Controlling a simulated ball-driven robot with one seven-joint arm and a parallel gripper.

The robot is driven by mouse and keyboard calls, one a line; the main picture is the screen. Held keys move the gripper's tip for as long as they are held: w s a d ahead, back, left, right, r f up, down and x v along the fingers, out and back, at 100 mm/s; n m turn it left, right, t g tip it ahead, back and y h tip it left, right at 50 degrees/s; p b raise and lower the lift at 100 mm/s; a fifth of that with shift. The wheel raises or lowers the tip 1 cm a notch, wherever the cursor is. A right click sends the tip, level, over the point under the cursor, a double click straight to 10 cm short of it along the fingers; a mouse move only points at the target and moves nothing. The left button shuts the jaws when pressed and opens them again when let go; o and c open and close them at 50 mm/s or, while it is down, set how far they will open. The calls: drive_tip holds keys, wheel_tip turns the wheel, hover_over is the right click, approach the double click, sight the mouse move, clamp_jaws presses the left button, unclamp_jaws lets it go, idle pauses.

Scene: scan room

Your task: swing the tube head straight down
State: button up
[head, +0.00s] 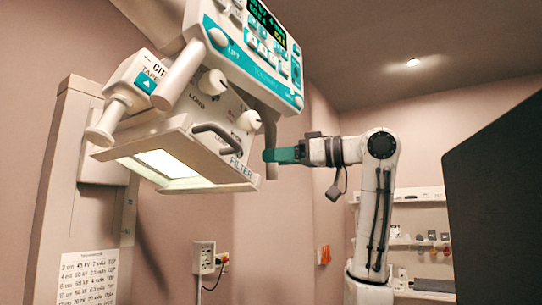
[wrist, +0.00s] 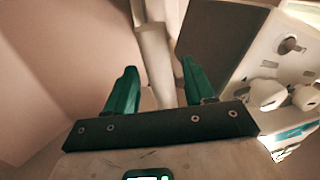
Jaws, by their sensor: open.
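The tube head (head: 215,105) hangs at upper centre left in the head view, visibly tilted. Its control panel (head: 255,48) has a lit display, and its lit window (head: 168,165) faces downward. A grey bar handle (head: 271,130) hangs from its right side, and a pale handle (head: 181,76) is on its left. My gripper (head: 270,156) is at the lower part of the right handle, one green finger overlapping it. In the wrist view my gripper (wrist: 158,92) is open, with a pale bar (wrist: 155,62) seen between its fingers. I cannot tell whether they touch.
A pale column with a chart (head: 88,278) stands at left. A wall socket box (head: 204,257) is below the tube head. A dark panel (head: 500,190) blocks the right side. Shelves (head: 420,240) with small items are behind my arm. The space below the tube head looks clear.

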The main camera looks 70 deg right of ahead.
drive_tip(key=shift+w, duration=1.05)
drive_tip(key=shift+c, duration=0.5)
clamp_jaws()
